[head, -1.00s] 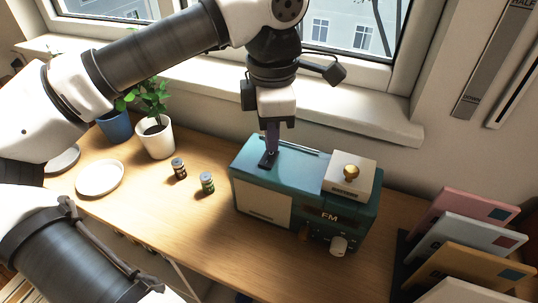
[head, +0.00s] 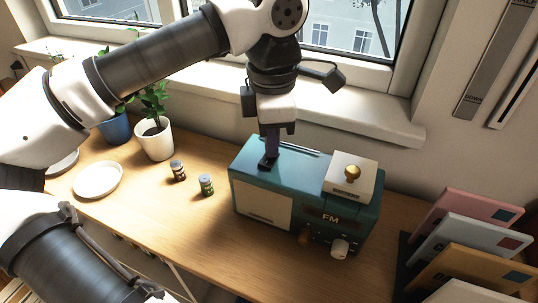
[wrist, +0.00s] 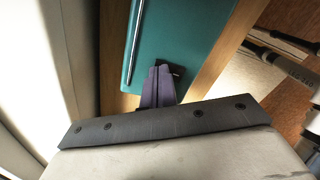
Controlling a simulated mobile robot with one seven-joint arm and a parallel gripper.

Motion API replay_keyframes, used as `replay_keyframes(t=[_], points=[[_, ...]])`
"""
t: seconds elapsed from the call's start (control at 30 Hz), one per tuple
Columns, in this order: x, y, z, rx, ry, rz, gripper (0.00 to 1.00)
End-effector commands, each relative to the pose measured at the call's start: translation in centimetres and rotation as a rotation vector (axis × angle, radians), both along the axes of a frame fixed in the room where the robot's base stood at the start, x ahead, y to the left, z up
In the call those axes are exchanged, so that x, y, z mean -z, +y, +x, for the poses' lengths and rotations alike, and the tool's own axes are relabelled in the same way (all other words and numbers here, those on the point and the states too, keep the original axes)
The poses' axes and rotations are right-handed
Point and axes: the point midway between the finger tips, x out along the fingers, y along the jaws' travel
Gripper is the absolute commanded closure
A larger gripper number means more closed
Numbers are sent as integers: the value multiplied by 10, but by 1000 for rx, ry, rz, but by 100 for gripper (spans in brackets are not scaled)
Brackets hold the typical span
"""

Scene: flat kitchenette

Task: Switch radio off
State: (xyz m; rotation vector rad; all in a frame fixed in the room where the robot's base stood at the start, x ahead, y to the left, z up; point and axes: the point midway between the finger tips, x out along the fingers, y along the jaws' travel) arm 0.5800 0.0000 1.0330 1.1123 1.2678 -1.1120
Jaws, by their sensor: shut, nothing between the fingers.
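The teal radio (head: 253,168) stands on the wooden desk below the window. Its front has a pale speaker panel, an "FM" mark, a brown knob (head: 305,237) and a white knob (head: 340,248). A cream block with a gold knob (head: 352,173) sits on top at its right. My gripper (head: 268,163) is shut and empty, pointing down at the left part of the radio's top. Its fingertips also show in the wrist view (wrist: 159,85) over the teal top. I cannot tell whether they touch it. A small switch-like part shows beside the fingertips in the wrist view.
Two small jars (head: 206,185) and a white plate (head: 98,180) are left of the radio. Potted plants (head: 154,140) stand behind them. A rack of envelopes (head: 478,240) is at the right. The window sill (head: 380,125) runs close behind.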

Motion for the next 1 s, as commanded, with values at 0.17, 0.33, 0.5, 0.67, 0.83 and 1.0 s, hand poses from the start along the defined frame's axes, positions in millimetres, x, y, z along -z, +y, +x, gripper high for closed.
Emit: replay_keyframes(t=[0.17,0.33,0.5,0.67,0.83,1.0], points=[[-13,0,0,0,0,0,100],[-27,0,0,0,0,1,100],[-41,0,0,1,0,1,100],[-54,0,0,0,0,0,100],[-67,0,0,0,0,0,100],[-69,0,0,0,0,0,100]])
